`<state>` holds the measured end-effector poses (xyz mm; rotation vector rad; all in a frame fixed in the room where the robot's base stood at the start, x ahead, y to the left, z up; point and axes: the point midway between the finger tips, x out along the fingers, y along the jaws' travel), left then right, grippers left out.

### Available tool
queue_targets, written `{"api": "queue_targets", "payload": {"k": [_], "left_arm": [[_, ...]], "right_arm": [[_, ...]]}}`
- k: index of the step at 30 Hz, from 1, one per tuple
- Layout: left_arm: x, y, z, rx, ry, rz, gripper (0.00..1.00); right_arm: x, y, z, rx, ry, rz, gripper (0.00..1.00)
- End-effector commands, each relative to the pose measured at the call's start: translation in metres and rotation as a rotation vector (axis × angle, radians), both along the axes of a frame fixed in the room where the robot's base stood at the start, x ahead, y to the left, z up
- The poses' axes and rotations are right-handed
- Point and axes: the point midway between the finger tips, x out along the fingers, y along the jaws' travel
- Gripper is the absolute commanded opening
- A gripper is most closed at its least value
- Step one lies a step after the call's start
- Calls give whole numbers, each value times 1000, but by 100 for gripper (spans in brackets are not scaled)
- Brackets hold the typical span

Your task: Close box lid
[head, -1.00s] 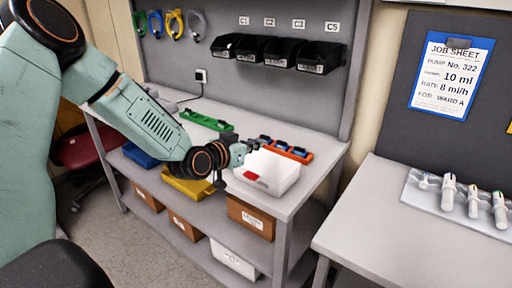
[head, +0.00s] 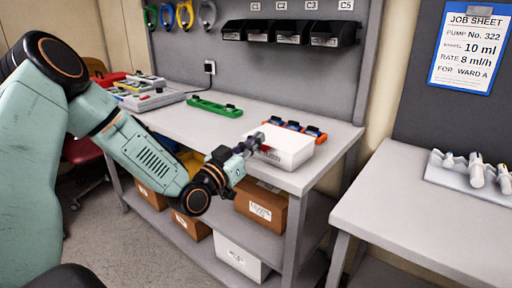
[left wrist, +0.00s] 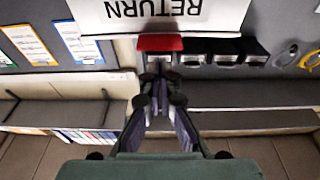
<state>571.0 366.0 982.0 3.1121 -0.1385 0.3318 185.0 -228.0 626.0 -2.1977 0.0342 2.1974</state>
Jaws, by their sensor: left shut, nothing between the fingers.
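The white box (head: 292,146) sits near the right front corner of the grey workbench. Its top looks flat and white in the head view; I cannot tell how fully the lid is down. A white panel (left wrist: 200,14) with upside-down "RETURN" lettering and a red tab (left wrist: 160,43) show in the left wrist view. My left gripper (head: 258,139) is shut and empty at the left end of the box, close to the red part. In the left wrist view its fingertips (left wrist: 157,72) are just below the red tab; contact is unclear. My right gripper is not in view.
An orange tray (head: 316,133) with blue items stands behind the box, and a green tray (head: 214,108) lies left of it. Grey pumps (head: 150,98) stand at the far left. Black bins (head: 290,32) hang above. The bench between the green tray and its front edge is clear.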

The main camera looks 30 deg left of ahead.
Motion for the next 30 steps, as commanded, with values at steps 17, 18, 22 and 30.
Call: {"api": "queue_targets", "payload": {"k": [17,18,22,30], "left_arm": [[-4,0,-22,-1,-25,-1,0],[-4,0,-23,-1,-24,-1,0],[-4,0,-24,-2,-21,-1,0],[-4,0,-24,-2,-21,0,0]], "right_arm": [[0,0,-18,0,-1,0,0],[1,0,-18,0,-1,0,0],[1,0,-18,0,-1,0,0],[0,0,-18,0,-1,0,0]]}}
